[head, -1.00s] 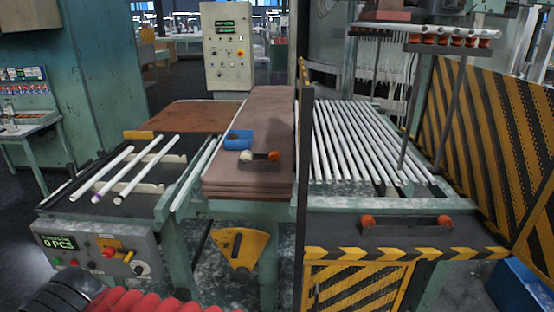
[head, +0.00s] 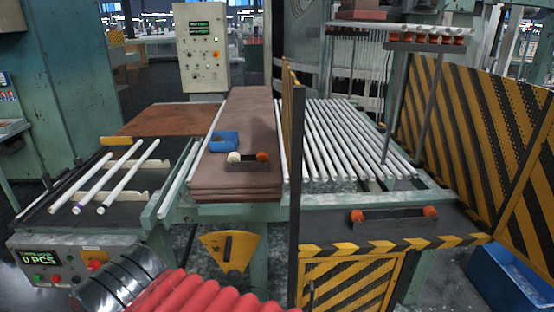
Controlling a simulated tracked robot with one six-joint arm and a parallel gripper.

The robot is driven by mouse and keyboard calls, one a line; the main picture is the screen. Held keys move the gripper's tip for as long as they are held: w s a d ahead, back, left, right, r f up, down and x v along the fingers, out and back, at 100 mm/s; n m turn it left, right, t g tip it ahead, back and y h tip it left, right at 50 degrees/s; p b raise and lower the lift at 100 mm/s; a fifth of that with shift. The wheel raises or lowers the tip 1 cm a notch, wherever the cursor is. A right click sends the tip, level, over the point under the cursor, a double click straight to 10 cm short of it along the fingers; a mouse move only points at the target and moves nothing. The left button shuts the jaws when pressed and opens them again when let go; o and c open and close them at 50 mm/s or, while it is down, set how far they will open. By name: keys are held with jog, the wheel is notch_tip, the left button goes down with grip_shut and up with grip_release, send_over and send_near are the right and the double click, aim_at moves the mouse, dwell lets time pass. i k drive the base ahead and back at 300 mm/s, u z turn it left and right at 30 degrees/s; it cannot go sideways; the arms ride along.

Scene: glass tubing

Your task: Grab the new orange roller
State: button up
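On the stack of brown boards (head: 245,112), a small dark holder carries a whitish roller (head: 234,157) at its left end and an orange roller (head: 262,156) at its right end. A second dark holder on the black front table has an orange roller at its left end (head: 357,216) and another at its right end (head: 431,212). Which orange roller is the new one is not marked. My arm, with a red ribbed sleeve and dark metal part, shows at the bottom, well short of the boards. My gripper's fingers are not visible.
A blue bin (head: 223,141) sits just behind the holder on the boards. A yellow-black post (head: 293,140) stands right of the boards. White tubes lie on racks at both sides. A control box (head: 62,262) is at lower left; a striped barrier (head: 445,135) closes the right.

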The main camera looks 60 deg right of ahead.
aim_at(262, 157)
jog(key=i, duration=1)
jog(key=z, duration=0.05)
